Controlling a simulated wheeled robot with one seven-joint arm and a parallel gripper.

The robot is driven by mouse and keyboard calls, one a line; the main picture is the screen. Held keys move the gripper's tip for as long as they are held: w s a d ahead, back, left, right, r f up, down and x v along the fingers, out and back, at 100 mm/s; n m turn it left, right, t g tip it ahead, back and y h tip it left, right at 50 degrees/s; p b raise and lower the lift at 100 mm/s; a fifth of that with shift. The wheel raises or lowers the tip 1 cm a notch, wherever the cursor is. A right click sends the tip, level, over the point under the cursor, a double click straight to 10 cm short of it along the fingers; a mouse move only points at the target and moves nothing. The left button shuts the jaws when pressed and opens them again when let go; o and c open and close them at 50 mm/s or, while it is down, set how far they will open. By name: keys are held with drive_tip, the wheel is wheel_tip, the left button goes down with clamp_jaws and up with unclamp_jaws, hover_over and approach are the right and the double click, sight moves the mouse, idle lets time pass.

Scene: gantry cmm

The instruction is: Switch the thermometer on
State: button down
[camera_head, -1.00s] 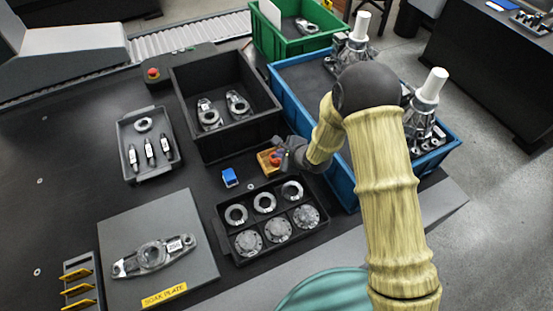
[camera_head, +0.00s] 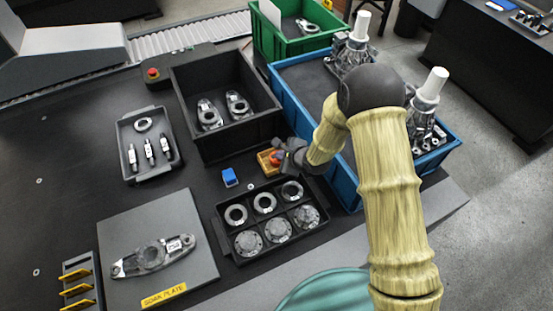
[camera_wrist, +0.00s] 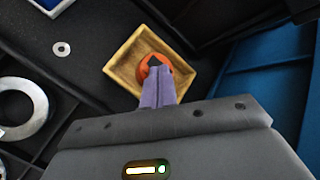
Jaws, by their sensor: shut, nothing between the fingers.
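A small orange-red object (camera_head: 275,157), which may be the thermometer, lies in a small wooden tray (camera_head: 262,166) on the dark bench. In the wrist view the orange object (camera_wrist: 145,67) sits inside the yellowish wooden tray (camera_wrist: 118,69), partly hidden behind my fingertips. My gripper (camera_wrist: 158,68) is shut and empty, with its tips over the tray, at the orange object. I cannot tell whether they touch it. In the head view my gripper (camera_head: 281,156) comes in from the right. No display or switch on the object can be made out.
A blue block (camera_head: 229,177) stands left of the wooden tray. A black tray of rings and discs (camera_head: 219,212) lies in front, a black bin (camera_head: 190,81) behind, and a blue crate (camera_head: 345,190) to the right. A grey plate (camera_head: 120,225) bears a metal part.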

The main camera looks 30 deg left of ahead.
drive_tip(key=shift+f, duration=0.2)
drive_tip(key=shift+r, duration=0.15)
drive_tip(key=shift+r+p, duration=0.55)
drive_tip(key=shift+r+p, duration=2.35)
drive_tip(key=shift+r, duration=0.65)
